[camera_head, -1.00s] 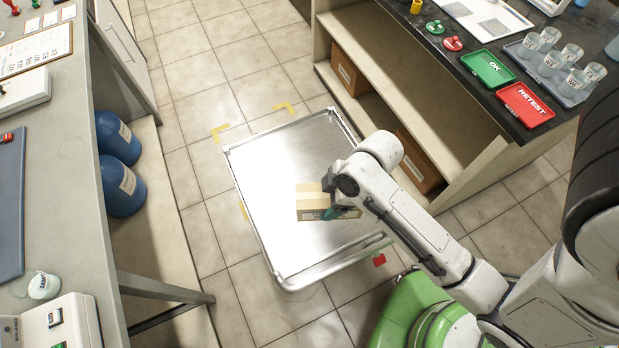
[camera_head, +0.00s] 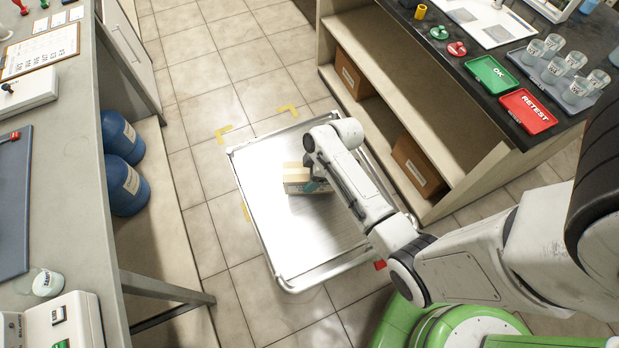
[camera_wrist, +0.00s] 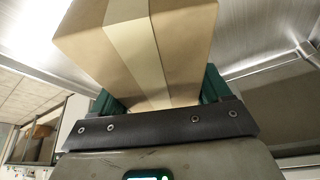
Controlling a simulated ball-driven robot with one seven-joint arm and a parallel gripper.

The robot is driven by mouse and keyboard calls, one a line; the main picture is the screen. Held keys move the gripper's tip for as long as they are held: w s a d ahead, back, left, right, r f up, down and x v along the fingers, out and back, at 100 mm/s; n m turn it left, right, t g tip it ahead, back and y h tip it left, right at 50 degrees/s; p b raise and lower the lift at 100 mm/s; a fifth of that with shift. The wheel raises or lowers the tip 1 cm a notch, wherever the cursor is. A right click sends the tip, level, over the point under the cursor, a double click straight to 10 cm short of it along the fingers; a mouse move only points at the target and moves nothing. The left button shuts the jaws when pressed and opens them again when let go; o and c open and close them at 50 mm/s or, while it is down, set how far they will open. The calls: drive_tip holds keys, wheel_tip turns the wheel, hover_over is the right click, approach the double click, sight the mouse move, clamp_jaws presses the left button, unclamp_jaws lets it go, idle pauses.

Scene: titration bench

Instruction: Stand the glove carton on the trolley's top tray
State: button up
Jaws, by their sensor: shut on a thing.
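The glove carton (camera_head: 294,174) is a tan cardboard box with a paler tape strip. It shows over the middle of the trolley's top tray (camera_head: 268,221), a shiny metal tray with a raised rim. My gripper (camera_head: 312,186) is shut on the carton from its right side in the head view. In the wrist view the carton (camera_wrist: 150,45) fills the top middle, between the green fingers of my gripper (camera_wrist: 160,88). My arm hides part of the tray's right side. I cannot tell whether the carton's underside touches the tray.
A bench with a dark top stands at right, with a green OK tray (camera_head: 491,76), a red RETEST tray (camera_head: 526,111) and brown boxes (camera_head: 417,166) on its shelves. A grey bench (camera_head: 75,215) stands at left, with blue bottles (camera_head: 124,187) below. Yellow corner marks (camera_head: 288,110) lie on the floor.

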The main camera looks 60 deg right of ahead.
drive_tip(key=shift+w+f, duration=0.1)
drive_tip(key=shift+f, duration=1.45)
drive_tip(key=shift+f, duration=0.2)
drive_tip(key=o, duration=1.2)
drive_tip(key=shift+o, duration=0.2)
drive_tip(key=shift+r, duration=0.1)
drive_tip(key=v, duration=1.1)
drive_tip(key=shift+s+d+r, duration=0.15)
drive_tip(key=shift+s+r, duration=0.1)
drive_tip(key=shift+r, duration=0.1)
drive_tip(key=shift+s+r, duration=0.15)
drive_tip(key=s+a+r+m+g+h, duration=0.1)
drive_tip(key=s+a+r+m, duration=0.2)
drive_tip(key=s+a, duration=0.2)
drive_tip(key=s+a+r+m+g+h, duration=0.1)
drive_tip(key=s+a+r+m, duration=0.2)
drive_tip(key=a, duration=0.5)
drive_tip(key=shift+s+a+m+g+h, duration=0.3)
drive_tip(key=shift+s+m, duration=0.4)
drive_tip(key=shift+s, duration=0.45)
